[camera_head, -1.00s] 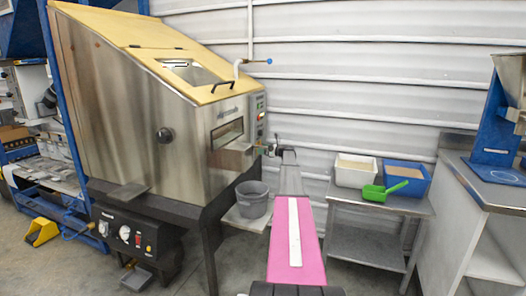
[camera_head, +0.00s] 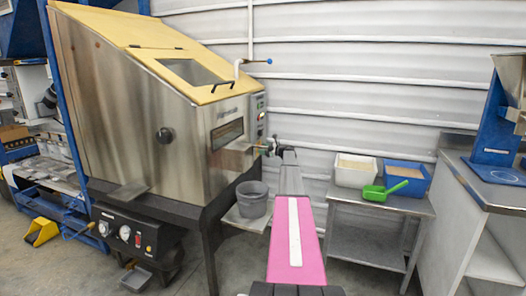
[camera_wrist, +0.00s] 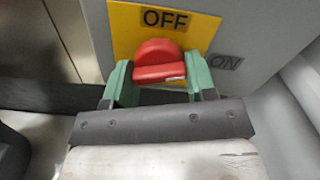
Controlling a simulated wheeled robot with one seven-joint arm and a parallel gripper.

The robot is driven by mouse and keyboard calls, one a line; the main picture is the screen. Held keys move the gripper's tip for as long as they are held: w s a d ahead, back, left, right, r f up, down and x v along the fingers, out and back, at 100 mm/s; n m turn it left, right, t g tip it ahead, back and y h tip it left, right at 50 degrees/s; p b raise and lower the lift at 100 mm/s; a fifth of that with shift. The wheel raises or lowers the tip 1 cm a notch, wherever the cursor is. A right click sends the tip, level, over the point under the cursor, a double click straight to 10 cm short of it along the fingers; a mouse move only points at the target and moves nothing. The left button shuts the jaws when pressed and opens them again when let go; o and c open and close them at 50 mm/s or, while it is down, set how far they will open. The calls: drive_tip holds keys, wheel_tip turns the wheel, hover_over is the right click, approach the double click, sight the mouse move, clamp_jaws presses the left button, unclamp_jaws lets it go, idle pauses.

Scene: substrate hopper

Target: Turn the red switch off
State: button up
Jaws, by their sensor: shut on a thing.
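The red switch (camera_wrist: 157,56) shows in the wrist view as a rounded red knob on a yellow plate (camera_wrist: 124,38). A short pale mark shows at the knob's lower right edge. My gripper (camera_wrist: 159,77) is shut on the knob, with one green finger at each side. In the head view my gripper (camera_head: 266,147) is at the right side of the steel hopper (camera_head: 120,110); the knob itself is too small to make out there.
A grey bucket (camera_head: 252,201) stands below my gripper. A table (camera_head: 370,244) at right holds a white bin (camera_head: 354,177), a blue bin (camera_head: 415,183) and a green scoop (camera_head: 384,192). The ribbed wall (camera_head: 390,80) is close behind.

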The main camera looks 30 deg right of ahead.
drive_tip(key=n, duration=0.7)
drive_tip(key=shift+d, duration=0.1)
drive_tip(key=n, duration=0.7)
drive_tip(key=shift+r, duration=0.15)
drive_tip(key=shift+n, duration=0.3)
drive_tip(key=o, duration=0.9)
drive_tip(key=v, duration=1)
drive_tip(key=shift+s+d, duration=0.25)
drive_tip(key=shift+s, duration=0.1)
